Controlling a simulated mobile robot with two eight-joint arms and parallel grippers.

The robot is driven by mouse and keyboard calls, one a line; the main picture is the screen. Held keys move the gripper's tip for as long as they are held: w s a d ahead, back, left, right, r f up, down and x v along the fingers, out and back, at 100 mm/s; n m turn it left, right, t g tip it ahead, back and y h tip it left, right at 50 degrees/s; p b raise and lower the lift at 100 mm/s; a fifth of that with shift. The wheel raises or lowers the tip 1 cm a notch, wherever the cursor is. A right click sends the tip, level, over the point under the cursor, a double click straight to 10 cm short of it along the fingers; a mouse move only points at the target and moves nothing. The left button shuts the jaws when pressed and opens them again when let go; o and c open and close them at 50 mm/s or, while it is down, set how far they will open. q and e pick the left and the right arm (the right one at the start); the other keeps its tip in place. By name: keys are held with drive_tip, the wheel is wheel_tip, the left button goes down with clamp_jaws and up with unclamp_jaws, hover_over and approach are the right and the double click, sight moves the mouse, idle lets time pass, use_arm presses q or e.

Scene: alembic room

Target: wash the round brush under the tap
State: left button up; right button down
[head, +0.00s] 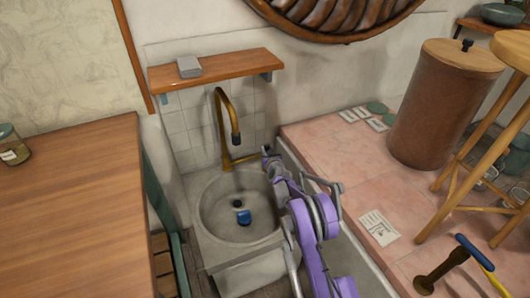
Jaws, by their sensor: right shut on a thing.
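The brass tap (222,118) rises at the back of the stone sink (208,235), its dark spout end over the basin. No water stream shows. A small blue thing (244,217) lies in the basin near the dark drain; it may be the round brush, but it is too small to be sure. My right gripper (268,160) is at the tap's side lever, right of the spout, and looks shut on it; the fingertips are small and partly hidden by my purple arm. My left gripper is out of view.
A wooden shelf (225,68) with a grey block (189,67) hangs above the tap. A wooden counter (70,215) stands left. On the pink tiled top (340,150) at right are a brown drum (435,115), a stool (462,150) and a blue-handled tool (475,252).

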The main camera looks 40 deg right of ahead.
drive_tip(key=c, duration=0.6)
unclamp_jaws()
drive_tip(key=shift+w, duration=0.1)
drive_tip(key=p+v, duration=0.1)
drive_tip(key=v, duration=1)
drive_tip(key=shift+p, duration=0.35)
